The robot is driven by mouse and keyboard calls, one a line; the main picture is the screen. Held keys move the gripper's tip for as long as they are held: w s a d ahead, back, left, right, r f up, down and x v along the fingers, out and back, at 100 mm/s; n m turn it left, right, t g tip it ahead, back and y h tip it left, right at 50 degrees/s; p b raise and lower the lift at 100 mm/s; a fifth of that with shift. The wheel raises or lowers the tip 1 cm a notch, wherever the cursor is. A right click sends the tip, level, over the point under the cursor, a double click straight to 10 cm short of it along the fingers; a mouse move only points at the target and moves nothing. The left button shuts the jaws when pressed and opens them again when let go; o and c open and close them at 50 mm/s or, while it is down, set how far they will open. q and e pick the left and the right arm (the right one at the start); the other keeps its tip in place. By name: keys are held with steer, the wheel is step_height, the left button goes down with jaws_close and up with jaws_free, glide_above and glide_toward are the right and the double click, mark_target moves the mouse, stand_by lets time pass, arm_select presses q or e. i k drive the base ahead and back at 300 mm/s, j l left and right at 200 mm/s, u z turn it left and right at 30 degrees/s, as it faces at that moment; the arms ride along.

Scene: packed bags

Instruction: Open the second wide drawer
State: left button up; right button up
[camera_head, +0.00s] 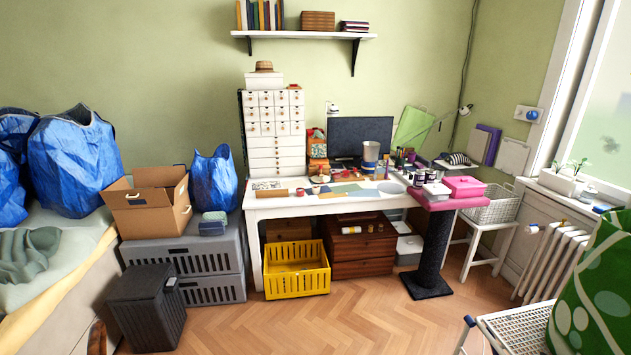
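A white drawer cabinet (242,130) stands at the back left of the white desk. Its upper part has rows of small drawers with knobs. Its lower part has several wide drawers stacked one above another. The second wide drawer from the top (277,153) looks shut, flush with the others. A brown wooden drawer unit (362,250) with wide drawers stands under the desk and also looks shut. Neither of my grippers shows in the head view.
The white desk (300,208) carries a monitor (360,135), jars and papers, with flat items in front of the cabinet. A yellow crate (297,270), grey crates (185,255) and a black bin (147,308) stand on the floor. The wooden floor (340,325) in front is clear.

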mark_target(283, 151)
steer(key=i+j, duration=0.2)
steer(key=i, duration=0.15)
steer(key=i+j, duration=0.2)
steer(key=i, duration=0.65)
steer(key=i+j+z, duration=0.1)
steer(key=i, duration=0.4)
